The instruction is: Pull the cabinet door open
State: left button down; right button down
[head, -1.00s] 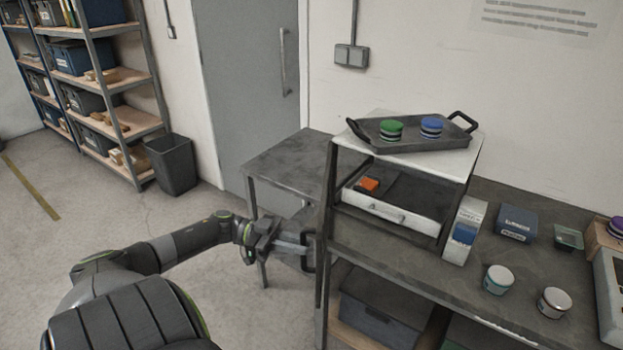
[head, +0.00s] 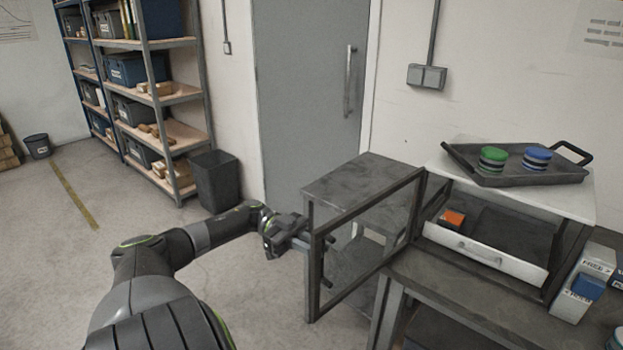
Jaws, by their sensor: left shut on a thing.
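The cabinet (head: 512,197) has a white top and a dark frame, and stands on the dark bench at right. Its framed, see-through door (head: 365,287) stands wide open, swung out to the left from the cabinet's left side. My left gripper (head: 320,240) is shut on the dark door handle (head: 326,281) near the door's free edge; the fingers partly hide the handle. My right gripper is not in view.
A tray (head: 515,174) with a green and a blue round tin sits on the cabinet. A white drawer (head: 487,253) and an orange item (head: 453,218) are inside. A side table (head: 350,187) stands behind the door.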

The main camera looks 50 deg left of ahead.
pick_arm(q)
jog(key=shift+w+a+r, duration=0.1)
jog(key=shift+w+a, duration=0.05)
jog(key=shift+w, duration=0.05)
jog(key=c, duration=1.8)
grip_release()
jog(key=shift+r, duration=0.1)
jog(key=o, duration=0.4)
jog(key=shift+w+d+f, duration=0.2)
jog(key=shift+w+d, duration=0.05)
jog(key=shift+w, duration=0.15)
jog(key=shift+c, duration=0.2)
jog(key=shift+s, duration=0.1)
jog(key=shift+s+a, duration=0.1)
